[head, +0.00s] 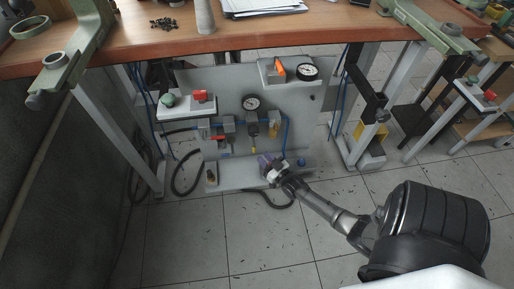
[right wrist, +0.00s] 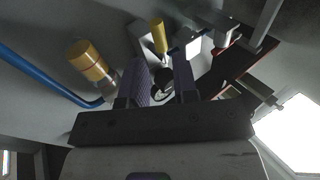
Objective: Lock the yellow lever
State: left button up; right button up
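A small bright yellow piece (head: 253,150), which I take for the yellow lever, hangs low on the pneumatic panel, under a dark part below the round gauge (head: 252,103). In the right wrist view a yellow cylindrical piece (right wrist: 158,36) stands beyond the fingertips; I cannot tell for certain that it is the lever. My right gripper (head: 268,162) is just in front of the panel, low and slightly right of the yellow piece. In the right wrist view its two purple fingers (right wrist: 163,78) are apart, with a dark round part visible between them. My left gripper is out of view.
A brass-coloured cylinder (right wrist: 93,61) and a blue tube (right wrist: 40,75) lie left of the fingers in the right wrist view. A red lever (head: 217,137) is left on the panel. The wooden table (head: 250,30) overhangs; a second gauge (head: 307,71) is upper right.

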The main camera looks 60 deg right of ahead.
jog(key=p+v, duration=0.2)
jog(key=v, duration=0.5)
jog(key=shift+s+a, duration=0.1)
dwell(0.5)
